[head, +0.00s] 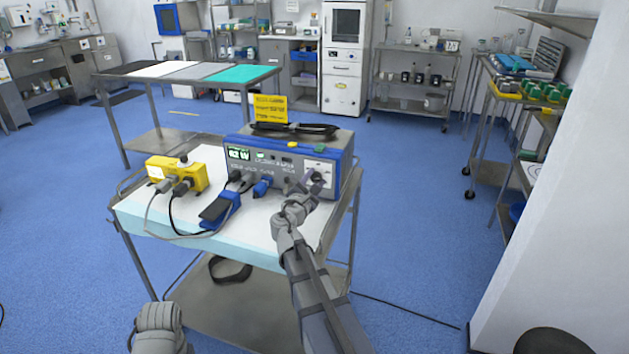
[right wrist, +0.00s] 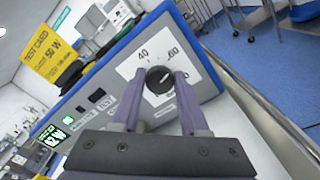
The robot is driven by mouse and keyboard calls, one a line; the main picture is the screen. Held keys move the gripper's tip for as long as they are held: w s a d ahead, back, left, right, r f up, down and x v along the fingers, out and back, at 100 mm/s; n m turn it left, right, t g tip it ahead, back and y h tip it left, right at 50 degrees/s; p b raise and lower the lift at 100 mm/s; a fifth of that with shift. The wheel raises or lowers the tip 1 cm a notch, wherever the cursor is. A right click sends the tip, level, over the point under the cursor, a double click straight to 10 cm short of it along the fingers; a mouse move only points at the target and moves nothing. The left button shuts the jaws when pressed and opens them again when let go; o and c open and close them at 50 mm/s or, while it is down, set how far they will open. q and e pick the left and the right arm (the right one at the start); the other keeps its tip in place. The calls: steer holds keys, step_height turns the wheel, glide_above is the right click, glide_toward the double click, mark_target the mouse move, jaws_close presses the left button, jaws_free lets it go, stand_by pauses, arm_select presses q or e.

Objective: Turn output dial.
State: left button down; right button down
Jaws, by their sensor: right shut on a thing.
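The blue and grey generator unit (head: 285,160) stands on a small cart. Its output dial (right wrist: 159,79) is a black round knob on a white plate marked with numbers such as 40 and 60. My right gripper (head: 316,180) reaches the right end of the unit's front; in the right wrist view its two purple-grey fingers (right wrist: 158,90) stand on either side of the dial, shut on it. In the head view the gripper partly hides the dial. A green display (head: 238,153) is lit on the unit's left. My left arm shows at the bottom left; its fingers are not seen.
A yellow test card (head: 270,108) and coiled black cable (head: 293,130) are on top of the unit. A yellow box (head: 176,174) with plugs and a blue pedal (head: 220,210) are on the cart top (head: 262,247) to the left. Cables run between them.

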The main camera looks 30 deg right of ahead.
steer(key=shift+m, duration=1)
steer(key=shift+c, duration=2.1)
jaws_free()
steer(key=v, duration=0.7)
steer(key=shift+s+a, duration=0.25)
steer(key=shift+a, duration=0.05)
